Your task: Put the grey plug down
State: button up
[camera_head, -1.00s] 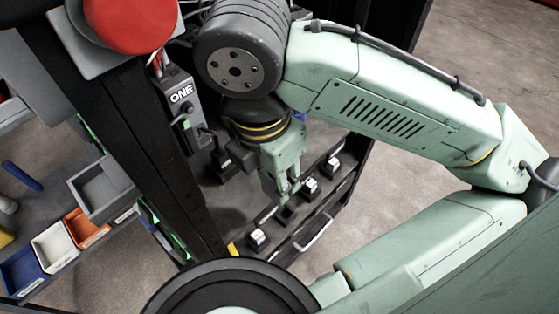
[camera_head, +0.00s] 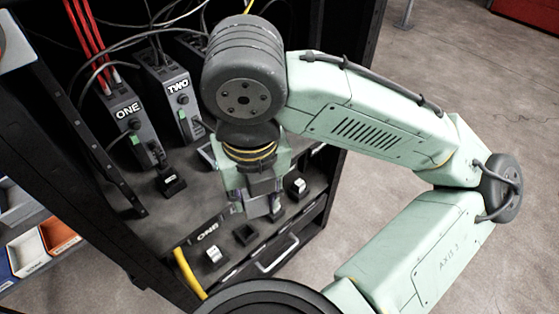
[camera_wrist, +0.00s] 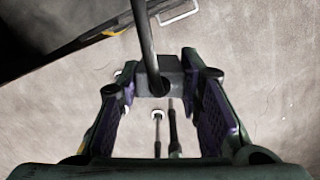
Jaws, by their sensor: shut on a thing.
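My gripper (camera_head: 256,208) is shut on the grey plug (camera_head: 258,207), holding it above the cabinet shelf in the head view. In the wrist view the plug (camera_wrist: 180,70) is a grey block between the two finger pads of my gripper (camera_wrist: 168,90), with a dark cable (camera_wrist: 146,45) running up from it. An empty-looking dark square holder (camera_head: 246,235) lies just below the gripper in the picture. My wrist hides part of the shelf behind, and the plug's far side is hidden.
White-topped holders (camera_head: 213,256) and (camera_head: 298,187) flank the dark one along the shelf's front. Modules ONE (camera_head: 125,112) and TWO (camera_head: 178,95) stand behind with loose cables. A black holder (camera_head: 172,183) sits below ONE. A cabinet post and yellow strip (camera_head: 188,272) border the left.

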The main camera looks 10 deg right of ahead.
jog(key=w+d+p, duration=0.1)
jog(key=w+p, duration=0.2)
jog(key=w, duration=0.2)
jog(key=w+d+f+p, duration=0.1)
jog(key=w+p, duration=0.2)
jog(key=w, duration=0.2)
jog(key=w+p, duration=0.4)
jog(key=shift+w+d+f, duration=0.15)
jog(key=shift+w+d, duration=0.25)
jog(key=f, duration=0.3)
jog(key=shift+w+p, duration=0.25)
jog(key=shift+p, duration=0.15)
jog(key=shift+f, duration=0.35)
jog(key=shift+f, duration=0.15)
jog(key=o, duration=1.1)
